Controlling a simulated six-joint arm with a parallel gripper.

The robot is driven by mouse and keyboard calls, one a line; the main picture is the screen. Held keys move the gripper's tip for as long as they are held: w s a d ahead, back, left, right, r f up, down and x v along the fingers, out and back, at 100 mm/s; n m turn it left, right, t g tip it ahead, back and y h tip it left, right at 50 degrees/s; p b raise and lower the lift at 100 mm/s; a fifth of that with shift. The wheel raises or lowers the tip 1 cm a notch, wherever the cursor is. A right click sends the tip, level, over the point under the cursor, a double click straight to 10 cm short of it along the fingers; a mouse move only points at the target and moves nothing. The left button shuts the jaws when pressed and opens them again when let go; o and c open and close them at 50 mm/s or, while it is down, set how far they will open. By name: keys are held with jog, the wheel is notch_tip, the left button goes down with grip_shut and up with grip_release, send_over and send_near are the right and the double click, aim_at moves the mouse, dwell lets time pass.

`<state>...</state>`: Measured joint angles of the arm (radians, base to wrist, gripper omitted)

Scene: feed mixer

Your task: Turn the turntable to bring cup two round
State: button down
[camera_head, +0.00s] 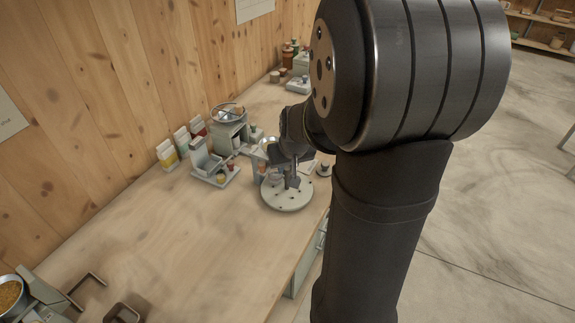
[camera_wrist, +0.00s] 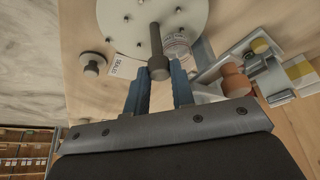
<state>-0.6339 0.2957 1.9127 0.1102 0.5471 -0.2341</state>
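The turntable is a pale round disc with small dark pegs or holes, on the bench in the head view (camera_head: 287,197) and at the top of the wrist view (camera_wrist: 125,25). A dark upright post (camera_wrist: 156,45) stands on it. A small whitish cup with a printed label (camera_wrist: 177,44) shows by the disc's edge; I cannot read its number. My gripper (camera_wrist: 159,68) is open, with its two blue fingers apart on either side of the post's end in the wrist view. I cannot tell whether either finger touches it. In the head view my arm partly hides the gripper (camera_head: 290,165).
A round knob-like piece (camera_wrist: 92,64) and a small printed tag (camera_wrist: 118,67) lie beside the disc. A grey stand with an orange cup (camera_wrist: 236,82) is close on the right. Cartons (camera_head: 167,154) line the wall. The front bench (camera_head: 190,240) is mostly clear.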

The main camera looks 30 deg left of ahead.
jog(key=shift+n, duration=0.3)
jog(key=shift+n+g+y, duration=0.3)
jog(key=shift+n+g, duration=0.2)
jog(key=shift+n, duration=0.6)
jog(key=c, duration=1.2)
grip_release()
jog(key=shift+c, duration=0.2)
jog(key=shift+d+r, duration=0.1)
jog(key=v, duration=1.7)
